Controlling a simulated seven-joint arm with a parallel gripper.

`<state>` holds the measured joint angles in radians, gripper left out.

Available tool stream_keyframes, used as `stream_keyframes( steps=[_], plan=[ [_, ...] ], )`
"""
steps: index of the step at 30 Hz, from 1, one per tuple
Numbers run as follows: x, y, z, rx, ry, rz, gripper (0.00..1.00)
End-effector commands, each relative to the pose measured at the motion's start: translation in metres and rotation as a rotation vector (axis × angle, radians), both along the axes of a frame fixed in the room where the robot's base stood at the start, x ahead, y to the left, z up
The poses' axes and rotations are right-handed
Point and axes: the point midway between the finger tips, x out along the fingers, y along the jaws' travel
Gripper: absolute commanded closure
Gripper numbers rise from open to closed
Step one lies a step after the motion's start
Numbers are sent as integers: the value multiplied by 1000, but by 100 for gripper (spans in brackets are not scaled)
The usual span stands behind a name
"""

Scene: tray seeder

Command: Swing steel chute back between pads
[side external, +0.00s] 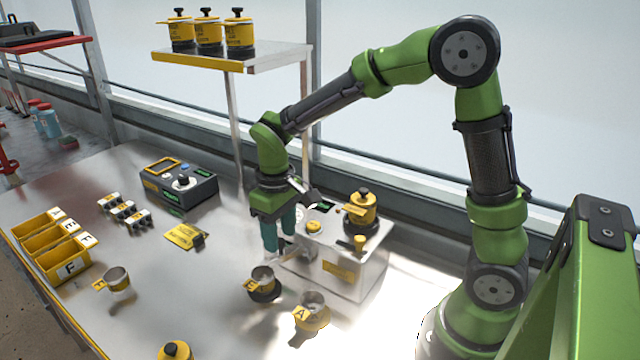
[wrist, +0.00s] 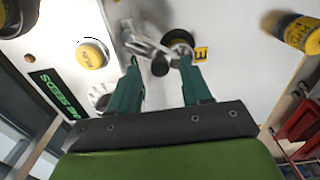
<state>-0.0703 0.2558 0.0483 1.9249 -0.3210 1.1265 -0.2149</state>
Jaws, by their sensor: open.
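My gripper (side external: 278,243) points down at the front left of the steel seeder box (side external: 345,270). In the wrist view its two teal fingers (wrist: 160,82) are apart. A shiny bent metal piece, apparently the steel chute (wrist: 145,44), lies just beyond the fingertips, with a small black knob (wrist: 160,67) between them. I cannot tell whether a finger touches it. In the side view the gripper largely hides the chute. Cup E (side external: 262,274) stands on a dark round base, apparently a pad (side external: 266,295). Cup A (side external: 311,313) stands nearer the camera.
A yellow hopper (side external: 362,210) and yellow button (side external: 314,227) top the box. A third cup (side external: 117,279), yellow bins (side external: 62,262) and a control unit (side external: 180,186) stand left. A shelf (side external: 262,57) holds several jars. A yellow jar (side external: 175,351) stands at the front.

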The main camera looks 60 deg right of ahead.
Motion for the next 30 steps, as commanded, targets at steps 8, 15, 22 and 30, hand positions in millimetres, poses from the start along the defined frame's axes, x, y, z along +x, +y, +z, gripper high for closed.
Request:
stream_keyframes(
  steps=[8, 15, 22, 30],
  plan=[
    [0, 0, -7, 0, 0, 0, 52],
    [0, 0, -6, 0, 0, 0, 72],
    [0, 0, -6, 0, 0, 0, 100],
    [0, 0, -6, 0, -1, 2, 100]
  ],
)
